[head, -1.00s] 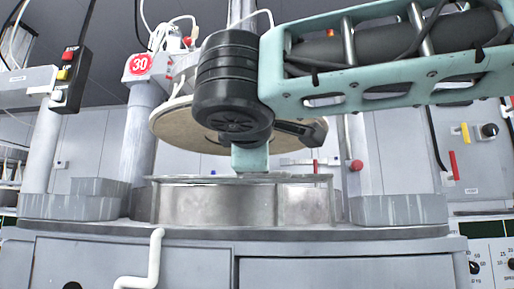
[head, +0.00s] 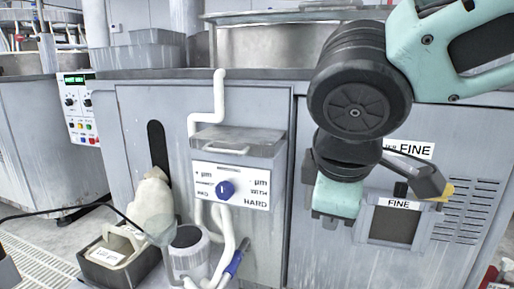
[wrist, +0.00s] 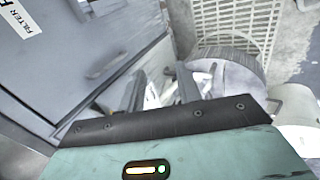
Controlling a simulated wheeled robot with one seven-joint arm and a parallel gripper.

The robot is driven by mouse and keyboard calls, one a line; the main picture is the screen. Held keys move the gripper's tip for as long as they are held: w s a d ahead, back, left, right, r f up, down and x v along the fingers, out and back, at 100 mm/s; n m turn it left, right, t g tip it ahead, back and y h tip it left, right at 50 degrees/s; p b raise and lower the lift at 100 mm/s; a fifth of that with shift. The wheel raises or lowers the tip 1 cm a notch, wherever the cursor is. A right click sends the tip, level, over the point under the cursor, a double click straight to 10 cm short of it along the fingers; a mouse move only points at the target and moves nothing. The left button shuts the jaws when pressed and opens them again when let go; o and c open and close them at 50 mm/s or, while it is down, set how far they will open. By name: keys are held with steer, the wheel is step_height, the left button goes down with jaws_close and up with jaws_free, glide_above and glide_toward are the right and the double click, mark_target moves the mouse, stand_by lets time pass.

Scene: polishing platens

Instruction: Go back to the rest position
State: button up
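My gripper (head: 328,218) hangs below my teal and black arm in the head view, in front of the lower cabinet front of the polishing machine. In the wrist view my gripper (wrist: 160,88) shows two grey fingers beyond a dark edge, with a gap between them. It looks open, and I see nothing held. In the head view the fingertips are small and partly hidden by the wrist.
The machine's cabinet (head: 265,250) fills the middle, with a knob box (head: 232,185) and a bent white pipe (head: 219,95). At floor level are a dark bin (head: 120,262) and a grey cylindrical container (head: 188,250). Clear grated floor (head: 35,245) lies at left.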

steer(key=s+d+f+m+g+y, duration=0.25)
steer(key=s+f+m+g, duration=0.35)
steer(key=s+f, duration=0.75)
step_height(320, 180, up, 38)
steer(key=p, duration=3.8)
steer(key=shift+d, duration=0.3)
